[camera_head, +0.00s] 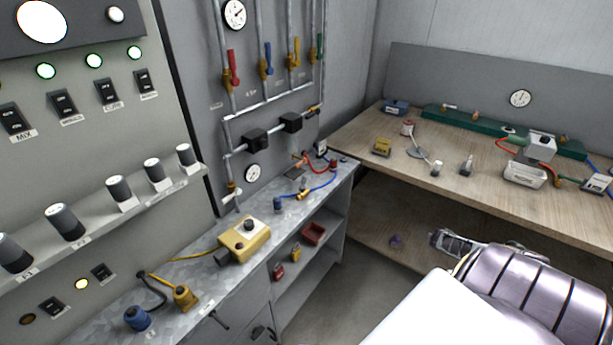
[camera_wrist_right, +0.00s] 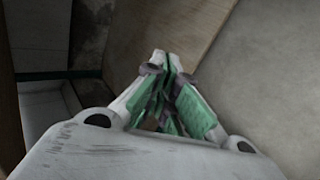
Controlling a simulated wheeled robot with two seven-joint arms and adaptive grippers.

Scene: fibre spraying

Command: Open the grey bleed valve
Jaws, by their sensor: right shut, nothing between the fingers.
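I cannot clearly pick out a grey bleed valve. Higher on the pipes are valves with a red lever (camera_head: 232,63), a blue lever (camera_head: 268,57), a yellow lever (camera_head: 296,54) and a green lever (camera_head: 320,46). My right gripper (camera_head: 440,240) is at the lower right, in front of the wooden bench and far from the pipes. In the right wrist view, the right gripper (camera_wrist_right: 168,68) is shut and empty. My left gripper is not in view.
A metal counter (camera_head: 190,278) below the pipes holds a yellow box (camera_head: 243,241), hoses and fittings. A control panel (camera_head: 70,150) stands at the left. The wooden bench (camera_head: 440,150) at the right carries several small items. Open floor (camera_head: 335,285) lies between.

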